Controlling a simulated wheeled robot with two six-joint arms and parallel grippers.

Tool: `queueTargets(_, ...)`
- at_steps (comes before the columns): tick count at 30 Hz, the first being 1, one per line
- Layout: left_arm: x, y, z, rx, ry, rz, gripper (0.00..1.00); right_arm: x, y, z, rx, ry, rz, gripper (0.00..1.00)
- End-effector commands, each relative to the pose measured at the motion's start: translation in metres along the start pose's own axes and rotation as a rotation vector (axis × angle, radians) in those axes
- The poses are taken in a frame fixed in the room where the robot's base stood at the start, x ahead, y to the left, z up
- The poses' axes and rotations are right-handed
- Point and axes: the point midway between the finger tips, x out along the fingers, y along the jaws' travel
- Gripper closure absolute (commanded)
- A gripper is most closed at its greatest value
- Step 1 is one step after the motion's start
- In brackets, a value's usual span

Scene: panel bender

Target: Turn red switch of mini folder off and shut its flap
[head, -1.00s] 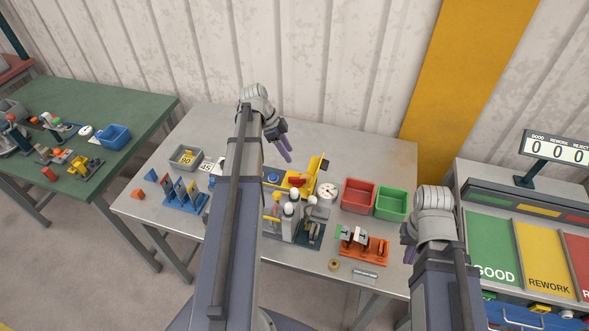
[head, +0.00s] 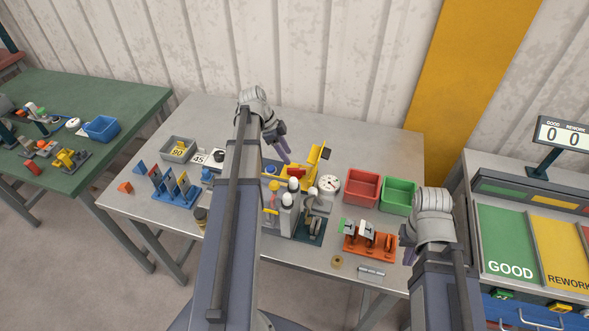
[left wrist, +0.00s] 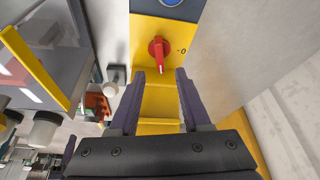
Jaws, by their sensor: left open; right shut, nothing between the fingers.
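The mini folder (head: 287,220) stands on the grey table, partly hidden by my left arm. In the left wrist view its red switch (left wrist: 158,48) sits on a yellow panel, with the lever pointing down and a "0" mark to its right. A clear panel with a yellow edge (left wrist: 36,68), perhaps the flap, stands at the left of that view. My left gripper (head: 282,150) is open and empty, its fingertips (left wrist: 157,72) just below and either side of the switch lever, with no clear contact.
Red (head: 362,187) and green (head: 400,196) bins stand right of the folder. An orange rack (head: 368,243) is in front of them. A blue rack (head: 175,187) and a grey bin (head: 178,149) are at left. The table's back is clear.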

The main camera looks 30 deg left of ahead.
Motion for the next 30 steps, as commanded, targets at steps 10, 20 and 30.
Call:
queueTargets(10,0.033,0.0,0.002,0.001,0.0,0.0,0.53,0.031,-0.003,-0.002,0.0,0.0,0.0,1.0)
queueTargets(20,0.073,0.0,0.001,0.001,0.0,-0.001,0.53,0.068,-0.006,-0.004,0.0,0.0,0.0,1.0)
queueTargets(30,0.076,0.0,0.0,0.0,-0.001,-0.002,0.53,0.07,-0.007,-0.004,0.0,0.0,0.0,1.0)
